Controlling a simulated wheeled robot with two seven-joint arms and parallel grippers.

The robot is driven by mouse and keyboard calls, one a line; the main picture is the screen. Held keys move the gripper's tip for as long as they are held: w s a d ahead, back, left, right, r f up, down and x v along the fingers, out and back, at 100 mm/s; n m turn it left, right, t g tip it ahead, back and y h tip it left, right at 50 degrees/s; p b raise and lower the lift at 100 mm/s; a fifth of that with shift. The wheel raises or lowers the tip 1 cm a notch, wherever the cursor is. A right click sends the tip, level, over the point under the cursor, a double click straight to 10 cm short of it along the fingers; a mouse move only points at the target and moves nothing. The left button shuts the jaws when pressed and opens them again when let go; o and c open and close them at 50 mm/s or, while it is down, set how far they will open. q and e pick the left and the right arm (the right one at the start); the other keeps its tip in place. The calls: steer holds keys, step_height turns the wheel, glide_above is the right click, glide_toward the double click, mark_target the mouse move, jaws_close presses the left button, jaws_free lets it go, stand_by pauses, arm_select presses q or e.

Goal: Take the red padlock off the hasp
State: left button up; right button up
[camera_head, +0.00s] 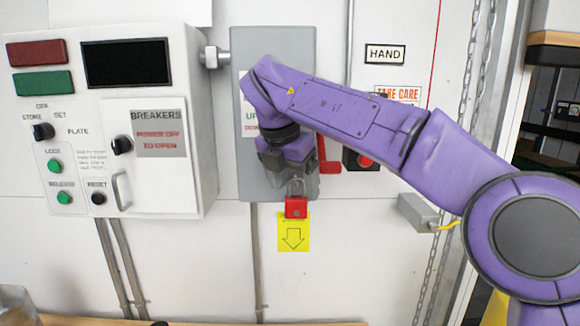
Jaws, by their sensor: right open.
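The red padlock (296,207) hangs upright at the lower edge of the grey wall box (275,45), with its shackle upward. The hasp itself is hard to make out behind my gripper. My right gripper (290,166), on the purple arm from the right, is open just above the padlock, in front of the lower part of the box. I see nothing between its fingers, and it looks apart from the padlock body. My left gripper is out of view.
A white control cabinet (205,120) with knobs and buttons stands out from the wall at left. A red lever (330,167) and a red button (365,161) are right of the gripper. A yellow arrow label (293,236) is below the padlock. Chains hang at right.

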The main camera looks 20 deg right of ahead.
steer(key=shift+x, duration=0.75)
steer(key=shift+s+d, duration=0.1)
steer(key=shift+s, duration=0.1)
steer(key=shift+w, duration=0.1)
steer(key=c, duration=1.1)
steer(key=shift+r, duration=0.2)
steer(key=shift+r+p, duration=0.55)
steer(key=shift+p, duration=0.1)
